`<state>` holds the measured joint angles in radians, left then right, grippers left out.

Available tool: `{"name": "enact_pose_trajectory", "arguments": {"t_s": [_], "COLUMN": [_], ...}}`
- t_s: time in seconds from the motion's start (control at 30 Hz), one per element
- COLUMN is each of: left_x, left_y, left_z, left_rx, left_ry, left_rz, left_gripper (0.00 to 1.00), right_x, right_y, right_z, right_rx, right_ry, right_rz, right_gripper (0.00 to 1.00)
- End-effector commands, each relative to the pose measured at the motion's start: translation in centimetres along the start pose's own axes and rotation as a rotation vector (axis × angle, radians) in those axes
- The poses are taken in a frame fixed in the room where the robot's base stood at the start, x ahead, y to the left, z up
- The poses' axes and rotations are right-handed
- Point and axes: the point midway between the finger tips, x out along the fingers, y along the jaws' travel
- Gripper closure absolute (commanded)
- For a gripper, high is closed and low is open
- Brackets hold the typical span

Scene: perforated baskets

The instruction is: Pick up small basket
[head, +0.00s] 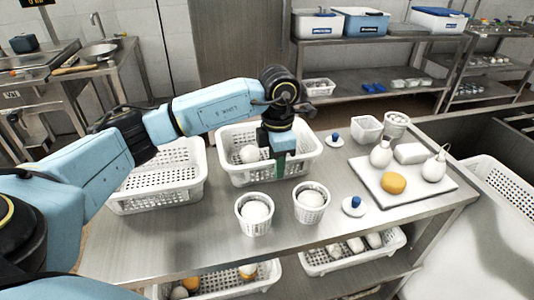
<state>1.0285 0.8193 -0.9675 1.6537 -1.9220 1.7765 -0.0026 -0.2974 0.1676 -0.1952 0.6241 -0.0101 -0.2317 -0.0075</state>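Two small white perforated baskets, one on the left (254,228) and one on the right (309,214), stand upright near the front of the metal table (170,245). Each holds a white round item. My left gripper (279,167) points down at the front side of a large white basket (232,178), behind the small baskets and apart from them. I cannot tell whether its fingers are open or whether they touch the large basket. A white round item (249,154) lies inside that basket, left of the gripper. My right gripper is out of view.
Another large basket (158,205) stands at the left. A white board (420,199) with an orange item (394,183) and white objects lies at the right. Small containers (367,130) stand behind it. Blue-knobbed items (354,206) sit nearby. More baskets (350,262) are on the lower shelf.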

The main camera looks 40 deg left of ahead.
Motion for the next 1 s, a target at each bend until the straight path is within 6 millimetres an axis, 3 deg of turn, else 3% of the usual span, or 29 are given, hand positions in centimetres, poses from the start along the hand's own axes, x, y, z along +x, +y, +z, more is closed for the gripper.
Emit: {"name": "enact_pose_trajectory", "arguments": {"t_s": [0.03, 0.27, 0.7, 0.87, 1.0], "left_x": [0.0, 0.0, -0.4, -2.8, -5.8], "left_y": [0.0, 0.0, 0.0, 0.0, 0.0], "left_z": [0.0, 0.0, 0.1, 0.1, 0.1], "left_rx": [0.0, 0.0, 0.0, 0.0, 0.001], "left_ry": [0.0, 0.0, -0.003, -0.004, -0.006], "left_rz": [0.0, 0.0, 0.0, 0.0, 0.002], "left_gripper": [0.73, 1.0, 1.0, 1.0, 1.0], "right_x": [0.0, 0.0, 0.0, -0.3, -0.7], "right_y": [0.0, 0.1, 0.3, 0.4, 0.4], "right_z": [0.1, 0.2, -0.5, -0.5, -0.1], "right_rx": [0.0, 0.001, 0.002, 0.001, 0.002], "right_ry": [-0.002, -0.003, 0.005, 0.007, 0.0], "right_rz": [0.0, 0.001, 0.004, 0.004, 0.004], "right_gripper": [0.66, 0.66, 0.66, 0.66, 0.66]}}
